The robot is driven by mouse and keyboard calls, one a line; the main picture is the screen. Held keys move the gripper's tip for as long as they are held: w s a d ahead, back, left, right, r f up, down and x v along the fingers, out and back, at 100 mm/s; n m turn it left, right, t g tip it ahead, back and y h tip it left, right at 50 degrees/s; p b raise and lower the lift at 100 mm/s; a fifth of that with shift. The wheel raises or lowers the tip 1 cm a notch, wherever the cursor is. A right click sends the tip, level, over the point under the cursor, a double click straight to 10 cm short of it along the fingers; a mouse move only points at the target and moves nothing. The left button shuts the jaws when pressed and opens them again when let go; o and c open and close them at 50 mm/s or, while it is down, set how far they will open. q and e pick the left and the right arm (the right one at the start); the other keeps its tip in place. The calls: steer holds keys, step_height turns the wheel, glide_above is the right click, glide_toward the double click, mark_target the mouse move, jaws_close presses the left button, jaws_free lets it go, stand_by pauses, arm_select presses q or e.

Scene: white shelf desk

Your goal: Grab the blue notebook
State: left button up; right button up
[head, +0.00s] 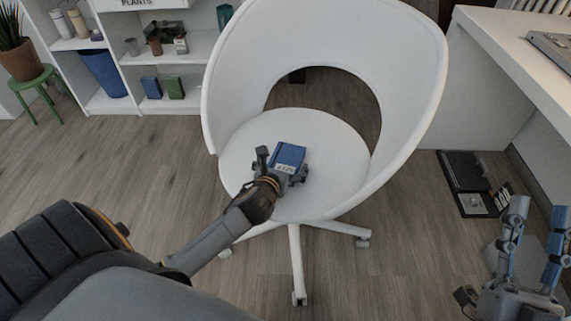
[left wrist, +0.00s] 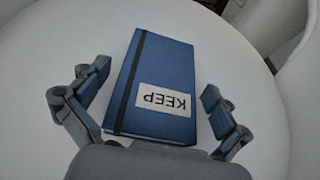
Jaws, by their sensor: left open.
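The blue notebook (head: 289,154) lies on the seat of the white swivel chair (head: 335,140). In the left wrist view the notebook (left wrist: 163,75) has a dark elastic band and a white label reading KEEP. My left gripper (head: 282,170) is open at the notebook's near end. In the left wrist view its fingers (left wrist: 155,100) stand on either side of the notebook, with a gap on both sides. The notebook's near edge is close to the gripper's palm. My right gripper (head: 533,235) is at the lower right, fingers spread and empty, away from the chair.
The chair's curved back rises behind and right of the seat. A white shelf (head: 190,47) with small items, a blue bin (head: 103,73) and a plant on a green stool (head: 38,84) stand left. A white desk (head: 500,29) is right. Dark items (head: 466,177) lie on the floor near it.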

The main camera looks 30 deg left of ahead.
arm_select(q)
steer(key=c, duration=1.2)
steer(key=shift+r, duration=0.1)
